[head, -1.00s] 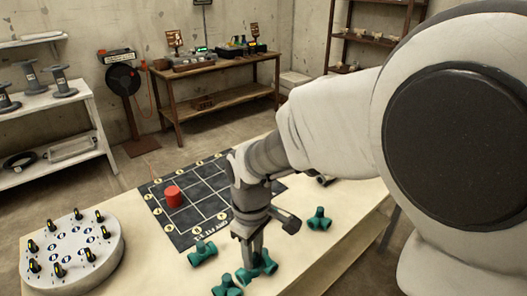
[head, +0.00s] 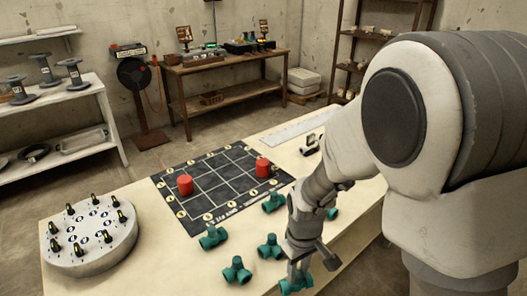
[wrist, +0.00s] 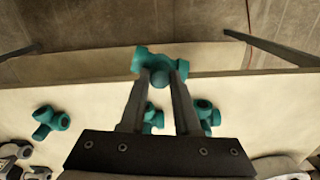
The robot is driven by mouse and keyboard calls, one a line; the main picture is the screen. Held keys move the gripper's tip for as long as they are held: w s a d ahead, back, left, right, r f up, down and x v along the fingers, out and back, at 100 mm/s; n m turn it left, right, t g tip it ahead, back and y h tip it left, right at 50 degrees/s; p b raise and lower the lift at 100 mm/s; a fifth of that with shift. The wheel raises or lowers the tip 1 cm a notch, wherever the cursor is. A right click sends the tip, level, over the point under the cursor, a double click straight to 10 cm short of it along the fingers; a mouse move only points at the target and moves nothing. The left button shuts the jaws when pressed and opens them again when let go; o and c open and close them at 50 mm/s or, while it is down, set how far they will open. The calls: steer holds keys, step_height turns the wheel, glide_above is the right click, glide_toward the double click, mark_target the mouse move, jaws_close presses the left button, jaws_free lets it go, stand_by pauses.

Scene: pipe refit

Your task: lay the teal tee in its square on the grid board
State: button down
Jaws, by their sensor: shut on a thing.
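My gripper (head: 297,270) is shut on a teal tee (head: 296,285) near the front edge of the table. In the wrist view the held teal tee (wrist: 153,62) sits between the two fingertips (wrist: 160,78), partly hidden by them. The dark grid board (head: 222,199) with white lines lies flat on the table, beyond and left of my gripper. The held tee is off the board.
Other teal tees lie loose between the board and my gripper, including one (head: 213,238) at the board's front edge and one (head: 237,270) nearer.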

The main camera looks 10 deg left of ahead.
steer(key=w+d+f+m, duration=0.4)
steer(key=d+f+m, duration=0.4)
steer(key=d+f, duration=0.7)
steer(key=shift+d+f+m, duration=0.15)
steer(key=shift+f+m, duration=0.15)
steer(key=shift+f, duration=0.25)
steer(key=shift+w, duration=0.1)
